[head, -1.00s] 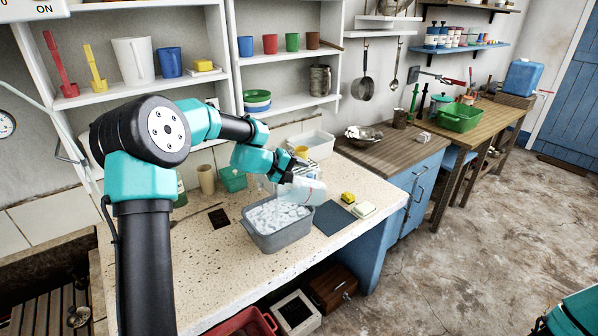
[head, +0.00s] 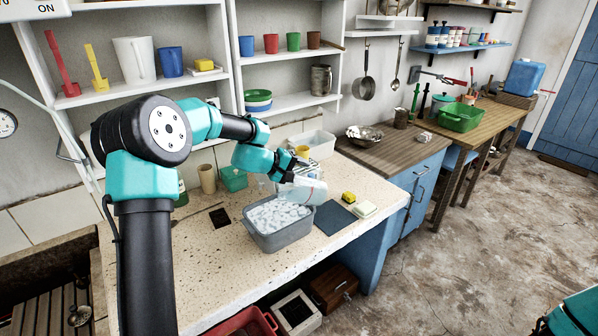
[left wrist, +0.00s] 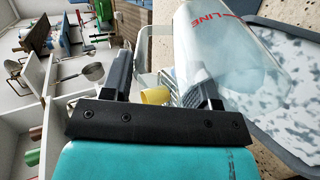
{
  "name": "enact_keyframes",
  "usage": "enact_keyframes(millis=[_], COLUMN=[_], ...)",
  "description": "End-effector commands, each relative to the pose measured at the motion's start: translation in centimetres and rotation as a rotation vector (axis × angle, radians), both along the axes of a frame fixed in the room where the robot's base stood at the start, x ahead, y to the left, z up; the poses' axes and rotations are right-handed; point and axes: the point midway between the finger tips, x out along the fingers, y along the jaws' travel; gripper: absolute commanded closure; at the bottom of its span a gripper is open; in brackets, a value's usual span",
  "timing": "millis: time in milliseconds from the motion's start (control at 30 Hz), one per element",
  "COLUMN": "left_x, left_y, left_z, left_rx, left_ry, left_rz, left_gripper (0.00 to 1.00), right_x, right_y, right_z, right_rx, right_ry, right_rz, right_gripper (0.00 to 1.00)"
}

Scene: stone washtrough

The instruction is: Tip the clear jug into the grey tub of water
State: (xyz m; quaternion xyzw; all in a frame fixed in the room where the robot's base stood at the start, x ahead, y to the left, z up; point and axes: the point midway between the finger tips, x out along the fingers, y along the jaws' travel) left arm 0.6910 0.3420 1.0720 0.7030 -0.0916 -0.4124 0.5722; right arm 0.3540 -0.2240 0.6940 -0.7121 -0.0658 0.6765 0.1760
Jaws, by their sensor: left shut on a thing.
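The clear jug (head: 310,191) with red lettering is tilted well over, its mouth toward the left, above the right side of the grey tub (head: 285,239). The tub holds water with a white, patchy surface. I cannot make out the water level in the jug or a stream from it. My right gripper is out of view.
A white basin (head: 318,142) stands behind, and a beige cup (head: 207,178) and teal box (head: 233,179) at back left. The counter's front left is mostly clear.

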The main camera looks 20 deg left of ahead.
Motion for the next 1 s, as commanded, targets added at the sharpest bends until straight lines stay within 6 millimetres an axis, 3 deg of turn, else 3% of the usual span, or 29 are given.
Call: enact_keyframes(millis=[1000], left_x=[-1.4], left_y=[1.3], left_z=[-1.1], left_rx=[-0.124], left_ry=[-0.133], left_rz=[0.000], left_gripper=[1.00], right_x=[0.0], right_y=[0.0], right_z=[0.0], right_rx=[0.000], right_ry=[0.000], right_rz=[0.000], right_gripper=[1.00])
